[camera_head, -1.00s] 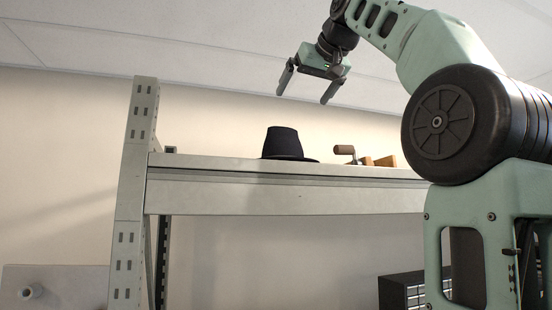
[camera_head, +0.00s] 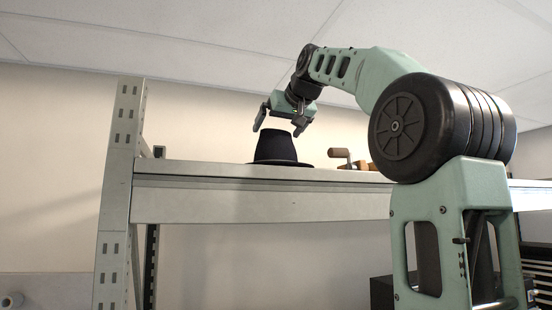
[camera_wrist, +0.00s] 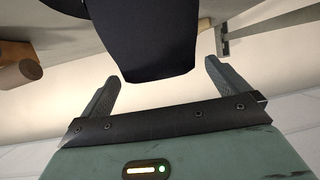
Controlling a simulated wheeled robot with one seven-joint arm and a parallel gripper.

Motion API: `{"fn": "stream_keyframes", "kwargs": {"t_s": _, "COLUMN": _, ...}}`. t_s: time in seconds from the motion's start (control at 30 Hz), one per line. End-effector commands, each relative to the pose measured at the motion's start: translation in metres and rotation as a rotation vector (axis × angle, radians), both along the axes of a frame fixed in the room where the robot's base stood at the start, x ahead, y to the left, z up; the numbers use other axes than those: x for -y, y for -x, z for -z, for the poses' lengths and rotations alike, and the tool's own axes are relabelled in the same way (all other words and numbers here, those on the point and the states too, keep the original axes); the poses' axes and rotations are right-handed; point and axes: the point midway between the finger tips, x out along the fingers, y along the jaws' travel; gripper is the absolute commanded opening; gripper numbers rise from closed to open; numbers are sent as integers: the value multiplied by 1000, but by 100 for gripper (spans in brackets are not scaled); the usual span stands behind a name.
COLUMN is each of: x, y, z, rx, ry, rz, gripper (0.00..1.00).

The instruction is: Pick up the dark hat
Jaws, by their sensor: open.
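The dark hat (camera_head: 276,147) stands upright, brim down, on the top shelf of the rack (camera_head: 262,181). My gripper (camera_head: 278,128) is open and points down just above the hat's crown, with the fingers spread wider than the crown's top. In the wrist view the hat's crown (camera_wrist: 145,40) lies just ahead of the open fingers, roughly between them, with nothing held. Part of the brim is cut off at the top of that view. Whether the fingertips overlap the crown's top is hard to tell.
A wooden-handled tool (camera_head: 341,155) and wooden blocks lie on the shelf right of the hat; a wooden cylinder (camera_wrist: 19,75) shows in the wrist view. The rack's perforated upright (camera_head: 120,170) stands at left. The shelf left of the hat is mostly clear.

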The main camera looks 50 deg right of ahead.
Motion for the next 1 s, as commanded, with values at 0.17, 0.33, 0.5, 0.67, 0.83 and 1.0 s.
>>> {"fn": "stream_keyframes", "kwargs": {"t_s": 0.17, "x": 10, "y": -16, "z": 8, "rx": -4, "ry": -3, "rz": -1, "gripper": 100}}
{"fn": "stream_keyframes", "kwargs": {"t_s": 0.33, "x": 19, "y": -33, "z": 18, "rx": -2, "ry": -3, "rz": -1, "gripper": 100}}
{"fn": "stream_keyframes", "kwargs": {"t_s": 0.5, "x": 22, "y": -38, "z": 23, "rx": 0, "ry": -1, "rz": 0, "gripper": 100}}
{"fn": "stream_keyframes", "kwargs": {"t_s": 0.67, "x": 22, "y": -38, "z": 23, "rx": 0, "ry": -1, "rz": 0, "gripper": 100}}
{"fn": "stream_keyframes", "kwargs": {"t_s": 0.83, "x": 22, "y": -38, "z": 23, "rx": 0, "ry": -1, "rz": 0, "gripper": 54}}
{"fn": "stream_keyframes", "kwargs": {"t_s": 1.0, "x": 22, "y": -38, "z": 23, "rx": 1, "ry": 0, "rz": 0, "gripper": 54}}
